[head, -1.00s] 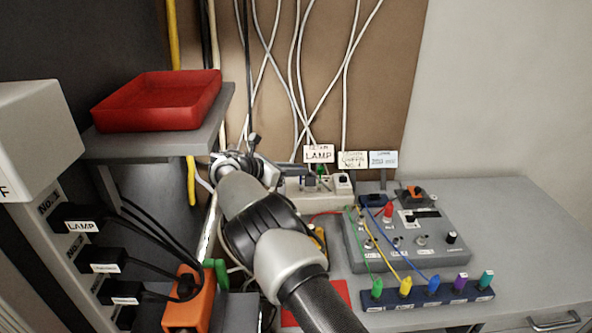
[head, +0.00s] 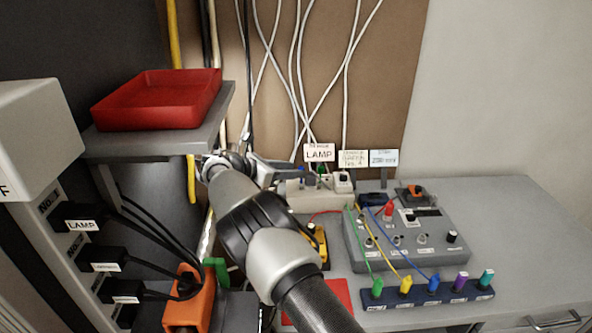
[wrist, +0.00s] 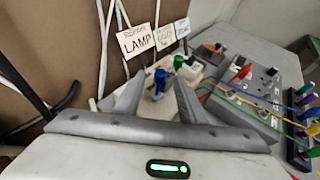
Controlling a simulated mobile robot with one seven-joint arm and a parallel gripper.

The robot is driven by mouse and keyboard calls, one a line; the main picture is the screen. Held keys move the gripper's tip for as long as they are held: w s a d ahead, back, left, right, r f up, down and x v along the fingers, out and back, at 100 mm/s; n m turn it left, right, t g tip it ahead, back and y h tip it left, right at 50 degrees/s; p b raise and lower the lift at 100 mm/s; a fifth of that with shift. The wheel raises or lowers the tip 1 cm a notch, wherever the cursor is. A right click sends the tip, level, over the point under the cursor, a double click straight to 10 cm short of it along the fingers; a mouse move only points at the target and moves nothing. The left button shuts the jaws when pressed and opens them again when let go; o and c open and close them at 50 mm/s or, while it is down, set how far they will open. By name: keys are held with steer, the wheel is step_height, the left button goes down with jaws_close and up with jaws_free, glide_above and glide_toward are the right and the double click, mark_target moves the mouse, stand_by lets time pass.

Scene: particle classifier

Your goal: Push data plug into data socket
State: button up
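My gripper (head: 284,172) is at the back of the bench, left of a white socket strip (head: 310,199). In the wrist view its two fingers (wrist: 159,84) are spread apart, with nothing seen gripped. A blue plug (wrist: 159,78) and a green plug (wrist: 178,63) stand on the strip beyond the fingertips, in line with the gap. I cannot tell which plug is the data plug. A small dark block (head: 373,199) stands behind the grey control box, below a card (head: 384,157) whose text is too small to read. I cannot confirm that it is the data socket.
A LAMP card (head: 319,153) stands above the strip. White cables hang on the brown board behind. A red tray (head: 157,101) sits on a shelf at left. The grey control box (head: 400,255) has coloured wires to the front plug row (head: 468,291). The bench's right side is clear.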

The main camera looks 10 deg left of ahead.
steer(key=p+v, duration=0.1)
steer(key=v, duration=1.4)
